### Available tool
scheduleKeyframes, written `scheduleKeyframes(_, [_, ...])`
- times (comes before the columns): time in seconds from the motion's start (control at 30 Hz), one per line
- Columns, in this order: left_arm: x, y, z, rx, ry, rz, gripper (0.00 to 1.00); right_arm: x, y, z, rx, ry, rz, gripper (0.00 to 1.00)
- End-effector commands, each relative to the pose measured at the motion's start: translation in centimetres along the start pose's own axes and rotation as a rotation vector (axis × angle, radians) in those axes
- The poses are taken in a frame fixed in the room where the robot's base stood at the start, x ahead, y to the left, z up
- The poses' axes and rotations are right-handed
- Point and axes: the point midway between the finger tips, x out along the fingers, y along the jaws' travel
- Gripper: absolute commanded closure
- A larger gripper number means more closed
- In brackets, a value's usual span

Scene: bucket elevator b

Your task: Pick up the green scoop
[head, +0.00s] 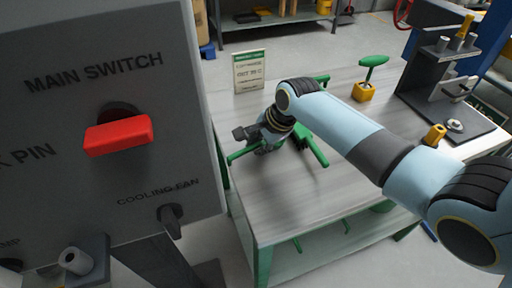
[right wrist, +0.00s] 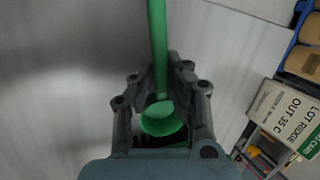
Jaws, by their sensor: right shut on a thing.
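My right gripper (head: 264,146) is low over the grey workbench (head: 285,205) in the head view. In the right wrist view, my right gripper (right wrist: 160,92) is shut on the green scoop (right wrist: 157,45). The scoop's long straight handle runs away up the picture, and its round cup lies between the fingers. In the head view, a green bar sticks out to the left of the gripper; I cannot tell whether it is the scoop's handle. My arm hides much there. My left gripper is not in view.
A grey cabinet with a red main switch (head: 118,135) fills the left. On the bench stand a printed sign card (head: 249,71), a yellow block with a green knob (head: 373,62) and a dark fixture plate (head: 425,100). More green parts lie beside my right wrist.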

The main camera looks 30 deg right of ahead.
Motion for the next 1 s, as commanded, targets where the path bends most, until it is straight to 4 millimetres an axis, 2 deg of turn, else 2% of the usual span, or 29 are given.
scheduleKeyframes(0.33, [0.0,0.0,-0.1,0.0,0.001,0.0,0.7,-0.6,-0.3,0.1,0.0,0.0,-0.002,1.0])
scheduleKeyframes(0.47, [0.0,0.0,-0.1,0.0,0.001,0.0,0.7,-2.0,-1.1,0.3,-0.001,0.0,-0.004,1.0])
scheduleKeyframes(0.57, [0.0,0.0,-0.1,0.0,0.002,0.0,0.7,-4.0,-2.0,0.6,-0.002,0.001,-0.006,1.0])
scheduleKeyframes(0.6, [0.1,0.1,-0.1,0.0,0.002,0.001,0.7,-4.6,-1.5,-0.7,-0.002,0.008,0.0,1.0])
scheduleKeyframes(1.0, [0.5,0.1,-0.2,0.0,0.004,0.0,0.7,-11.5,-0.4,-7.1,-0.005,0.006,0.001,1.0])
